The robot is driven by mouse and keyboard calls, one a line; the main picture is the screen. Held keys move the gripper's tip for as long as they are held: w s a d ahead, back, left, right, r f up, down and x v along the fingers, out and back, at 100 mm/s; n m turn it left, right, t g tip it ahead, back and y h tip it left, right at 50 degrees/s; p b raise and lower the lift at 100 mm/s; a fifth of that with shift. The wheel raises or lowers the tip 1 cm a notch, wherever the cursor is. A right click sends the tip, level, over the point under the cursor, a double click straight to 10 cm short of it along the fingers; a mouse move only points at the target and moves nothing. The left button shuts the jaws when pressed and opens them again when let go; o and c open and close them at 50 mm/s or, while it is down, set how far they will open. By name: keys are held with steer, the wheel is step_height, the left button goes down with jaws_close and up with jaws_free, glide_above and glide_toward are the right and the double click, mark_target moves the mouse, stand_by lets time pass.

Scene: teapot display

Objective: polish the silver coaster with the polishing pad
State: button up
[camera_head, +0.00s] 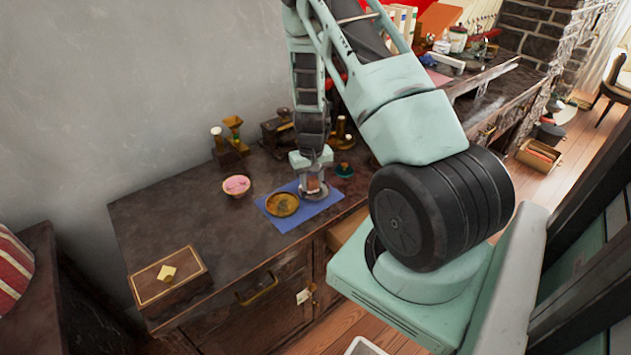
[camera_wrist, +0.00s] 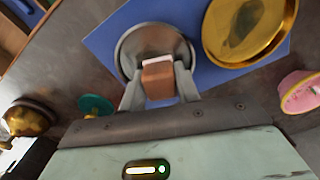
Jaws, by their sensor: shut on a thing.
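My gripper (camera_head: 313,176) is shut on the polishing pad (camera_head: 313,184), a small brown block with a pale face. The wrist view shows the pad (camera_wrist: 158,83) between the two fingers (camera_wrist: 158,76). The silver coaster (camera_head: 318,196) is a round grey disc on the blue mat (camera_head: 297,223). In the wrist view the coaster (camera_wrist: 150,36) lies behind the pad, which covers part of it. The pad is over the coaster; I cannot tell whether they touch.
A gold-coloured dish (camera_head: 282,205) with a dark patch lies beside the coaster on the mat. A pink-filled bowl (camera_head: 237,186) and a teal bowl (camera_head: 344,170) stand near. A wooden box (camera_head: 170,285) sits at the front left. The cabinet top between is clear.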

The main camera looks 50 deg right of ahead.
steer(key=shift+s+a+f, duration=0.1)
steer(key=shift+s+a, duration=0.3)
steer(key=shift+a, duration=0.35)
steer(key=shift+s+d+b, duration=0.2)
steer(key=shift+s+b, duration=0.1)
steer(key=shift+s, duration=0.1)
steer(key=shift+s+d, duration=0.25)
steer(key=shift+s, duration=0.1)
steer(key=shift+w+d, duration=0.4)
steer(key=shift+d, duration=0.3)
steer(key=shift+w+a, duration=0.4)
steer(key=shift+w, duration=0.35)
steer(key=shift+s+a, duration=0.4)
steer(key=shift+a, duration=0.3)
steer(key=shift+s+d, duration=0.35)
steer(key=shift+s, duration=0.35)
steer(key=shift+w+d, duration=0.4)
steer(key=shift+d, duration=0.4)
steer(key=shift+w+a, duration=0.45)
steer(key=shift+w, duration=0.25)
steer(key=shift+s+a, duration=0.35)
steer(key=shift+a, duration=0.35)
steer(key=shift+s+d, duration=0.35)
steer(key=shift+s, duration=0.45)
